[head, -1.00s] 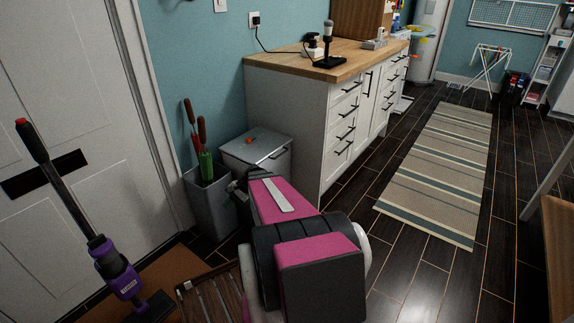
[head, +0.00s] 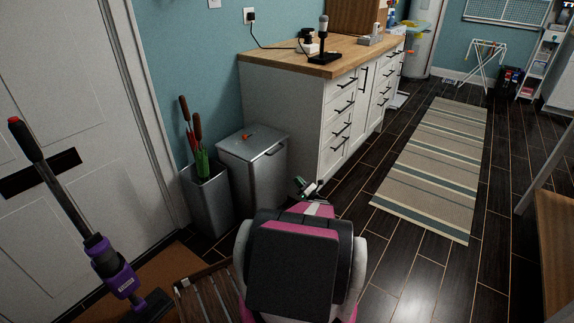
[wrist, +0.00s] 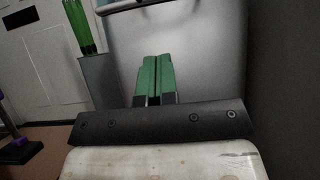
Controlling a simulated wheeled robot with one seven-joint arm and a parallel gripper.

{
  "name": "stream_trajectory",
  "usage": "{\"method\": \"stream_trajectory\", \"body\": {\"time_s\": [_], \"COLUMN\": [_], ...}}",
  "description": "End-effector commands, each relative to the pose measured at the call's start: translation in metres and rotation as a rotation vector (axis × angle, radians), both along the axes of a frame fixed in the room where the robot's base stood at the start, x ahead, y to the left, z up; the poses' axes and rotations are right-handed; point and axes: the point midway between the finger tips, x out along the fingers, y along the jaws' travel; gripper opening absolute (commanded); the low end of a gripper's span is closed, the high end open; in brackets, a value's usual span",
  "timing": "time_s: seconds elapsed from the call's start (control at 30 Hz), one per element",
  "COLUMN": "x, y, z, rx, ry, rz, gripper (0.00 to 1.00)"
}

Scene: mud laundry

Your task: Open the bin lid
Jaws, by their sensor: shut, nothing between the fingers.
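The grey metal bin (head: 262,178) stands between the white cabinet and an open grey holder. Its flat lid (head: 255,143) lies down on top, with a small orange thing (head: 247,136) on it. My gripper (head: 301,182) is just right of the bin's front in the head view, partly hidden by my arm. In the wrist view its green fingers (wrist: 155,58) are together and empty, pointing up in front of the bin's front face (wrist: 205,50). The lid edge crosses the top of that view. I cannot tell whether the fingers touch the bin.
The open holder (head: 211,210) left of the bin holds garden tools with green and red parts. The white cabinet (head: 290,115) stands close to the bin's right. A purple stick vacuum (head: 110,260) and a slatted wooden piece (head: 212,295) are at left.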

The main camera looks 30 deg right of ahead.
Motion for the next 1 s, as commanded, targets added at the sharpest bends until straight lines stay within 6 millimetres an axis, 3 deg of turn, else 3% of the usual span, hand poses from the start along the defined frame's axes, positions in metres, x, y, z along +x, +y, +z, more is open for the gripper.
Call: {"method": "stream_trajectory", "body": {"time_s": [0.17, 0.63, 0.8, 1.0], "x": [0.012, 0.078, 0.080, 0.084], "y": [0.005, 0.032, 0.034, 0.035], "z": [0.009, 0.056, 0.080, 0.092], "rx": [0.003, 0.001, 0.000, 0.000], "ry": [-0.003, -0.002, -0.002, -0.001], "rz": [-0.001, 0.000, -0.001, -0.001], "gripper": [0.00, 0.00, 0.00, 0.00]}}
